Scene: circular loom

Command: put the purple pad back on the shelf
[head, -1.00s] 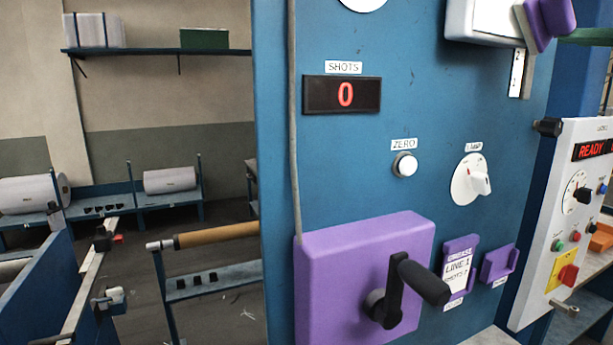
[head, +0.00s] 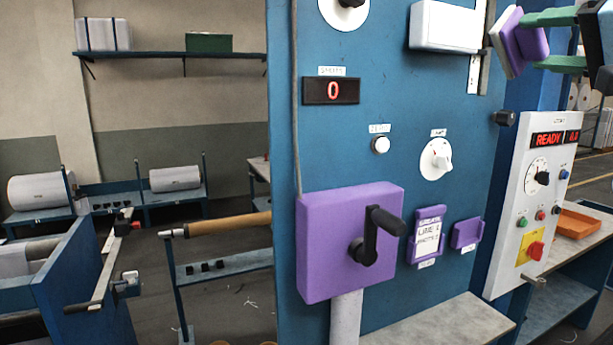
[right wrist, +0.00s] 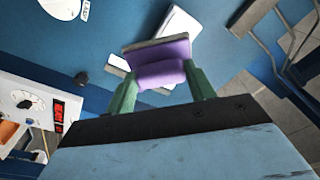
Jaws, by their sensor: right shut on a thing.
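The purple pad (head: 531,43) with a pale face is held beside the upper right edge of the blue panel. My right gripper (head: 548,40) has green fingers and is shut on it; the pad (right wrist: 163,72) also shows between the fingertips (right wrist: 160,88) in the right wrist view. In the head view, the pad is tilted and apart from the white box (head: 445,27) on the panel. A grey-topped shelf (head: 440,328) juts out low at the panel's foot, with its visible top bare. My left gripper is out of view.
A purple crank box (head: 325,245) with a black handle sticks out from the blue panel (head: 400,110). A purple card holder (head: 427,238) and a small purple holder (head: 466,233) sit beside it. A white control box (head: 535,205) stands right. A wall shelf (head: 165,54) is far left.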

